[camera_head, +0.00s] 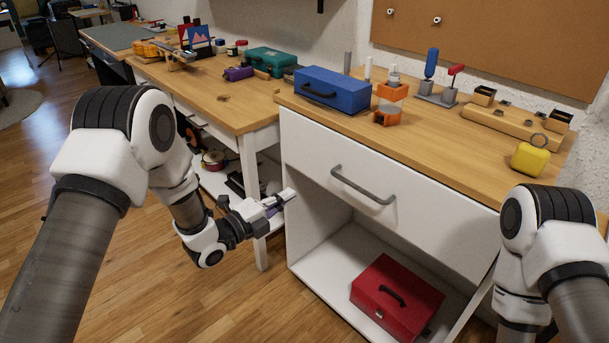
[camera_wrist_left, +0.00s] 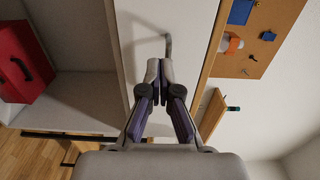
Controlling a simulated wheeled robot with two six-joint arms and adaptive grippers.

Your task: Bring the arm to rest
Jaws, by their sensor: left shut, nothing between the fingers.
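My left arm comes in from the left in the head view, and its gripper (camera_head: 283,200) is in front of the left end of the white cabinet (camera_head: 307,150). In the left wrist view the left gripper (camera_wrist_left: 160,68) is shut and empty, its fingertips together. Behind the fingertips in that view are the white drawer front and its grey handle (camera_wrist_left: 168,45); in the head view the drawer handle (camera_head: 362,186) is to the right of the gripper, apart from it. My right arm shows at the right edge of the head view, but its gripper is out of view.
A red toolbox (camera_head: 397,297) lies on the cabinet's open lower shelf. A blue toolbox (camera_head: 333,90), a yellow object (camera_head: 530,159) and small tools stand on the wooden top. A second workbench (camera_head: 215,95) adjoins on the left. Bare wooden floor (camera_head: 235,300) lies in front.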

